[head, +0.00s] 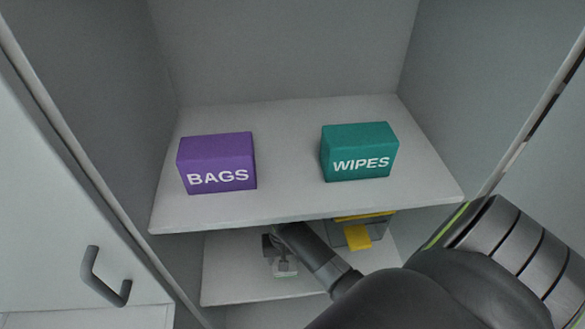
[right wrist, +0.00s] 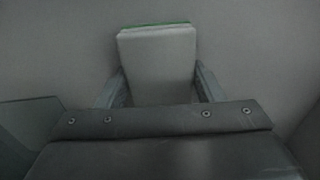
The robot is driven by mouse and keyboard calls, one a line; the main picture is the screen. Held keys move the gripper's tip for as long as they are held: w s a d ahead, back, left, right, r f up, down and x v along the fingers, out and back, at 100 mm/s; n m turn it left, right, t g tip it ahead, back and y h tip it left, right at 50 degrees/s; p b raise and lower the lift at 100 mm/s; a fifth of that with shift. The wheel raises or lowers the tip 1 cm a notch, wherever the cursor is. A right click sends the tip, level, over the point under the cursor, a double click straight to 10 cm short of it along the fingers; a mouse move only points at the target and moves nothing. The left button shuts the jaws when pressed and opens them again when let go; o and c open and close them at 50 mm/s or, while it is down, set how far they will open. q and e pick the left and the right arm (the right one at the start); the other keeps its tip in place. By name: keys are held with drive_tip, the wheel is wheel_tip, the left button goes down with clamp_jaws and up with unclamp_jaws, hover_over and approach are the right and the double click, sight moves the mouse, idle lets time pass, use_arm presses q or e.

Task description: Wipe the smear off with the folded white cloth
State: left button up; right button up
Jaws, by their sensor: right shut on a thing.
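The folded white cloth (right wrist: 158,62) shows in the right wrist view as a pale block with a green edge at its far end. My right gripper (right wrist: 160,85) is shut on it, with one finger on each side. In the head view my right gripper (head: 276,246) reaches in under the upper shelf, over the lower shelf, and the pale cloth (head: 286,267) shows at its tip. I cannot tell whether the cloth touches a surface. I see no smear in either view. My left gripper is not in view.
A purple BAGS box (head: 217,162) and a teal WIPES box (head: 360,152) stand on the upper shelf (head: 285,205). A door with a handle (head: 104,276) is at left.

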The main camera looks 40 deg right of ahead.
drive_tip(key=shift+w+a, duration=0.2)
drive_tip(key=shift+a, duration=0.25)
drive_tip(key=shift+d, duration=0.1)
drive_tip(key=shift+r, duration=3)
drive_tip(key=shift+r, duration=1.5)
drive_tip(key=shift+d, duration=0.1)
